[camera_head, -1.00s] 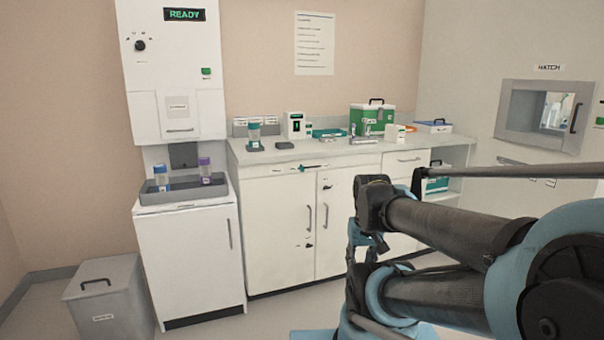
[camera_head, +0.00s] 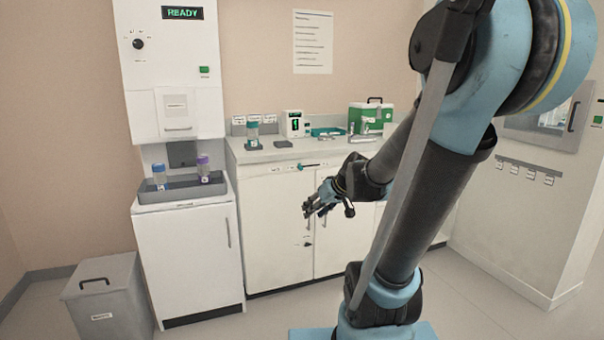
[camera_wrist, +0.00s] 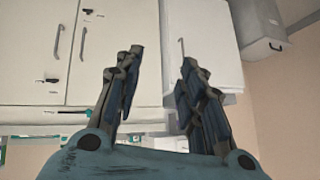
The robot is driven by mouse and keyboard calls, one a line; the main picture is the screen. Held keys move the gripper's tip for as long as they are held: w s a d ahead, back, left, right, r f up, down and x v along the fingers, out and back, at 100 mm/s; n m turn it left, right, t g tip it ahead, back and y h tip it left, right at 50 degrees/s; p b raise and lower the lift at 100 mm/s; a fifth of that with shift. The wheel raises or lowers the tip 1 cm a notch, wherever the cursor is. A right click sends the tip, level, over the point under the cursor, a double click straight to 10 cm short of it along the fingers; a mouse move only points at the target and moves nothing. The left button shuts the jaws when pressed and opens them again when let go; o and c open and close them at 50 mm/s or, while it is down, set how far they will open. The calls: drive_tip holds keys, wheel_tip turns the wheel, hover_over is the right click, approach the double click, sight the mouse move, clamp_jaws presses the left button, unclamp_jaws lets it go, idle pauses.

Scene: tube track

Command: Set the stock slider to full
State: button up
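A small teal-knobbed slider (camera_head: 301,167) shows on the front edge of the counter, above the cabinet doors. I take it for the stock slider. Its markings are too small to read, so I cannot tell its setting. My gripper (camera_head: 314,209) is in front of the white cabinet doors, lower than the slider and apart from it. In the wrist view my gripper (camera_wrist: 160,75) has its two fingers spread with nothing between them.
The white cabinet (camera_head: 275,225) has door handles near my gripper. The counter (camera_head: 285,155) holds a teal-capped jar (camera_head: 253,134), a small display box (camera_head: 294,123) and a green case (camera_head: 371,117). A READY machine (camera_head: 170,70) and grey bin (camera_head: 103,290) stand left.

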drive_tip(key=w+a+r+n+t+y, duration=0.1)
drive_tip(key=w+a+r+t+y, duration=0.15)
drive_tip(key=w, duration=0.85)
drive_tip(key=m+t+h, duration=0.2)
drive_tip(key=t, duration=0.6)
approach(302, 169)
drive_tip(key=x, duration=0.9)
drive_tip(key=shift+a, duration=0.1)
clamp_jaws()
